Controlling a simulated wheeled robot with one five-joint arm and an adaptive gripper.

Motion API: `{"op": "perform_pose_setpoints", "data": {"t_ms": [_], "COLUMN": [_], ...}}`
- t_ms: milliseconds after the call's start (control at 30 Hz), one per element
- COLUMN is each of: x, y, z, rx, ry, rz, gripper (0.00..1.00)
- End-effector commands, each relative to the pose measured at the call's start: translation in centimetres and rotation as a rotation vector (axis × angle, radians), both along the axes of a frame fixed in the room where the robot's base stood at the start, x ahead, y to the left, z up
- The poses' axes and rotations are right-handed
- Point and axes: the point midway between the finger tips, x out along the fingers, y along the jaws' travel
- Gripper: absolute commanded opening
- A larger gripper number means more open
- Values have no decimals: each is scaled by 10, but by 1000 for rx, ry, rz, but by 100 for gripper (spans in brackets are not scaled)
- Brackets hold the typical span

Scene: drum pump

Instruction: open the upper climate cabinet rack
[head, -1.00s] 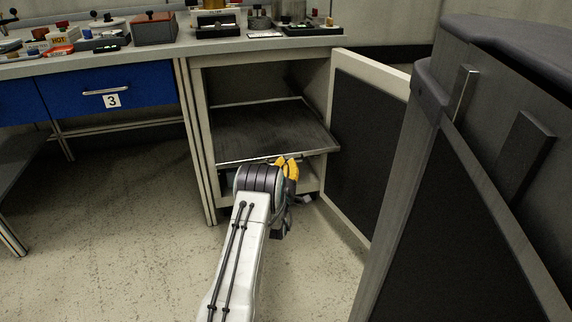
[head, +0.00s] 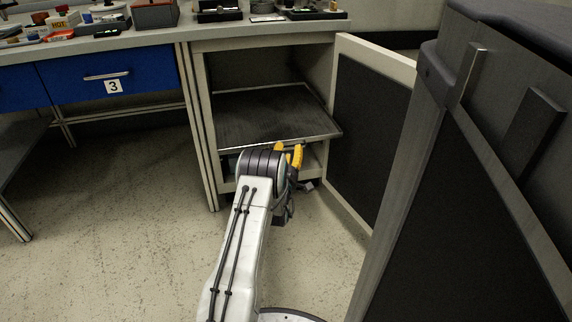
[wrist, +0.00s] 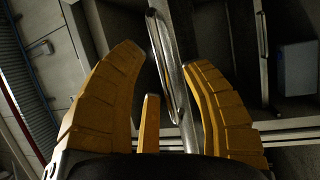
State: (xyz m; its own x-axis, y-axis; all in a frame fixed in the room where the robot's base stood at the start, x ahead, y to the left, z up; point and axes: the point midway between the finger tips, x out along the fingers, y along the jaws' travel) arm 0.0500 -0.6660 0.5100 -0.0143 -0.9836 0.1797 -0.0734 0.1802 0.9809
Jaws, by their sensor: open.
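The climate cabinet (head: 206,130) stands under the bench with its door (head: 370,130) swung open to the right. The upper rack (head: 265,112), a dark flat tray with a bright metal rim, juts out past the cabinet front. My gripper (head: 289,155) is at the rack's front edge, right of its middle, with yellow fingers pointing toward the cabinet. In the wrist view my gripper (wrist: 163,62) is open, with a shiny metal bar (wrist: 172,70) between its fingers. I cannot tell whether a finger touches the bar. My wrist hides part of the space under the rack.
A blue drawer (head: 108,78) marked 3 is shut, left of the cabinet. Several small items stand on the bench top (head: 130,43). A large dark grey body (head: 470,200) fills the right side, close to the open door. The floor (head: 110,210) at left is clear.

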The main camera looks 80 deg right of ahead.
Motion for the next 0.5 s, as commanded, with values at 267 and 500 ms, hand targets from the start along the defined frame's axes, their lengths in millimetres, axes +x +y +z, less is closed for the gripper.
{"op": "perform_pose_setpoints", "data": {"t_ms": [267,500], "x": [0,1], "y": [32,69], "z": [-7,-14], "rx": [5,4], "ry": [0,0], "rz": [0,-1], "gripper": [42,42]}}
